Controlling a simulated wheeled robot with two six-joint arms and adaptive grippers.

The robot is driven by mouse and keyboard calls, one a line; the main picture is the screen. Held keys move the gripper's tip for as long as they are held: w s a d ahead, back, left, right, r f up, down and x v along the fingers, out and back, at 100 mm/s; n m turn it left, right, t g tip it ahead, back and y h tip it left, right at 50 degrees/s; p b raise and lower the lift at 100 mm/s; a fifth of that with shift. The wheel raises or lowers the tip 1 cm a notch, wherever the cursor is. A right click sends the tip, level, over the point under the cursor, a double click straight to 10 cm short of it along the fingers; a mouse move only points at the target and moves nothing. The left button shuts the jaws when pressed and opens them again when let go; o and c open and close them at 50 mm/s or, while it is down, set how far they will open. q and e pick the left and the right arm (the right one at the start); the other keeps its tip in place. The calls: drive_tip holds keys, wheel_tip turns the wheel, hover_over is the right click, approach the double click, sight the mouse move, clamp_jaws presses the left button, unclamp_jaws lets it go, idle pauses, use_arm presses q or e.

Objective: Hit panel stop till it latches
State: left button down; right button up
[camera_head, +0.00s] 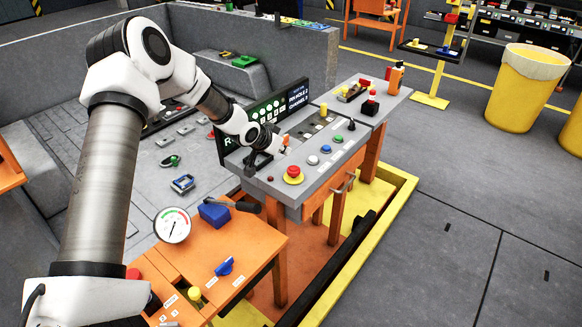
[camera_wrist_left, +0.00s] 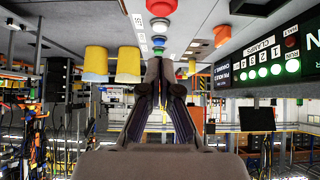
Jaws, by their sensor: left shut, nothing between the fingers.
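The panel stop (camera_head: 293,172) is a red mushroom button on a yellow base at the near left end of the grey panel's front row. In the left wrist view a red button (camera_wrist_left: 162,7) shows at the top edge, partly cut off. My left gripper (camera_head: 256,163) is over the panel's near left corner, left of the stop and apart from it. In the left wrist view its fingers (camera_wrist_left: 164,65) are together and empty. Whether the stop is latched cannot be told. My right gripper is not in view.
White, blue and green buttons (camera_head: 325,149) run along the panel from the stop. An orange knob (camera_head: 286,141) and a dark display board (camera_head: 265,115) stand behind. An orange table (camera_head: 235,245) with a gauge (camera_head: 172,225) is in front. Open floor lies to the right.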

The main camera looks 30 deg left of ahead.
sight(291, 172)
use_arm(q)
drive_tip(key=p+x, duration=0.3)
drive_tip(key=x, duration=0.1)
drive_tip(key=shift+w+f, duration=0.3)
wheel_tip(291, 172, down, 4)
drive_tip(key=shift+r+p, duration=0.1)
drive_tip(key=shift+p, duration=0.25)
